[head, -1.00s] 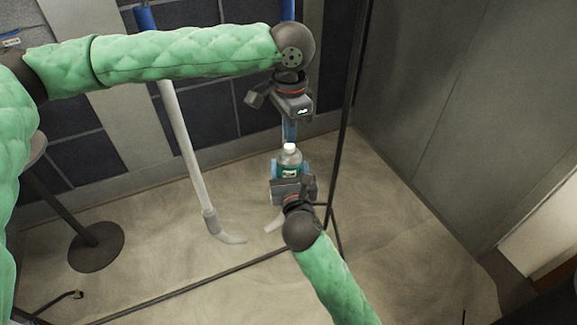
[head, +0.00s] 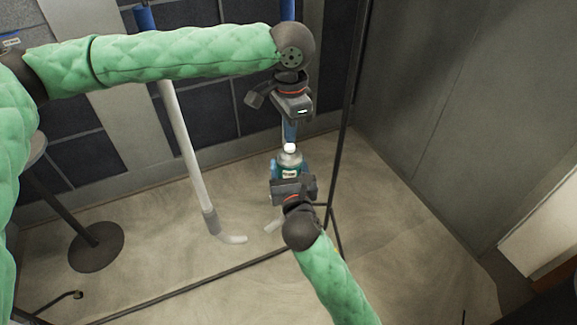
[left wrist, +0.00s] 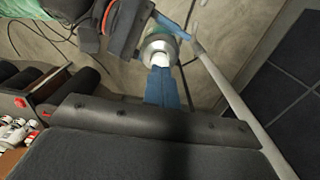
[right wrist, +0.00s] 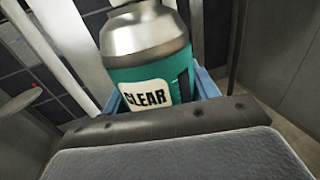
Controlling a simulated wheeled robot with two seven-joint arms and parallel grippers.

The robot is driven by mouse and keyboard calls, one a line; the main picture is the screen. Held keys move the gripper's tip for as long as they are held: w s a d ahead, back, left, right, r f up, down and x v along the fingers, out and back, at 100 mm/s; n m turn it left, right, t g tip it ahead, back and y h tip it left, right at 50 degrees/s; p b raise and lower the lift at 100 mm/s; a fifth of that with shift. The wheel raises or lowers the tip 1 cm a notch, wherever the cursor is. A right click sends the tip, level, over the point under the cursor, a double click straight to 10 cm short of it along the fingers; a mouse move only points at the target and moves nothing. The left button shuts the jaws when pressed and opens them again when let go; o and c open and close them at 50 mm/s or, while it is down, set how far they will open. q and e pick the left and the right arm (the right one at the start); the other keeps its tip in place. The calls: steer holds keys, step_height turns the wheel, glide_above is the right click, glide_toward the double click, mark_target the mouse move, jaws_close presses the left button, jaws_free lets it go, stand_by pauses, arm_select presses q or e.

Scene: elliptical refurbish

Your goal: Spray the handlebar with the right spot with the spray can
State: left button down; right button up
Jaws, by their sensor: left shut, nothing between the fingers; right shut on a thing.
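The green spray can (head: 289,171), with silver shoulder and white cap, stands upright in my right gripper (head: 290,172), shut around it. In the right wrist view the can (right wrist: 150,65) shows a "CLEAR" label. My left gripper (head: 290,132) is shut and empty, pointing down just above the cap. In the left wrist view its blue fingers (left wrist: 163,88) reach the white cap; contact cannot be told for sure. One handlebar (head: 187,150) is a pale pole with a blue upper end, left of the can. Another blue-topped handlebar (head: 288,10) is mostly hidden behind my left gripper. I cannot make out a spot.
A thin dark upright post (head: 345,120) stands just right of the grippers. A round dark stand base (head: 95,246) is on the floor at left. A dark tiled wall (head: 70,100) is behind and a grey wall (head: 470,110) at right.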

arm_select(q)
steer(key=shift+f, duration=1.1)
steer(key=shift+r, duration=0.1)
arm_select(e)
steer(key=shift+r, duration=0.1)
arm_select(q)
steer(key=shift+r, duration=2.45)
step_height(320, 180, up, 12)
